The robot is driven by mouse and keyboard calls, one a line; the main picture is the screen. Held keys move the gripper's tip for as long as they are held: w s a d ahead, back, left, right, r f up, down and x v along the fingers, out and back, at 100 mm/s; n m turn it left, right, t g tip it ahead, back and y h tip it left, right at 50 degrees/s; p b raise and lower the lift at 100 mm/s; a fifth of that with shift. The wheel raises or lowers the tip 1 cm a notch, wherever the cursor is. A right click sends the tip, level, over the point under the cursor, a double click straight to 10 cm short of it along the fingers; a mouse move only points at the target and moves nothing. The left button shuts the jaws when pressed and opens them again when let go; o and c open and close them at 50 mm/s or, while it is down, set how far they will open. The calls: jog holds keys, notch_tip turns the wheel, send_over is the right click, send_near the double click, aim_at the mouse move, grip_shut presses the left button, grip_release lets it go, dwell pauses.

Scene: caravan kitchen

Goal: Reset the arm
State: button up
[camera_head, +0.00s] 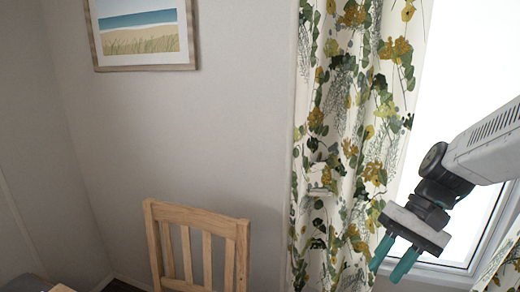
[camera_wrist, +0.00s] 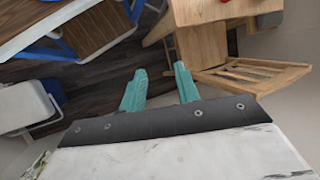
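My gripper (camera_head: 388,262) is at the right in the head view, in front of the window and the floral curtain, at the end of my raised arm. Its two teal fingers are spread apart with nothing between them. In the wrist view the gripper (camera_wrist: 160,85) shows the same two fingers apart and empty, with dark floor and furniture beyond them. No object is held.
A wooden chair (camera_head: 198,225) stands by the wall; a chair also shows in the wrist view (camera_wrist: 250,78) beside a wooden table (camera_wrist: 205,45). The floral curtain (camera_head: 345,130) and window (camera_head: 462,75) are close to my arm. A framed picture (camera_head: 142,33) hangs at upper left.

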jog(key=s+d+r+n+t+h, duration=0.2)
jog(key=s+r+n+t+h, duration=0.1)
jog(key=s, duration=0.9)
jog(key=shift+d+r+t+h, duration=0.15)
jog(key=shift+r+t+h, duration=0.35)
jog(key=shift+r+h, duration=0.85)
jog(key=shift+s, duration=0.1)
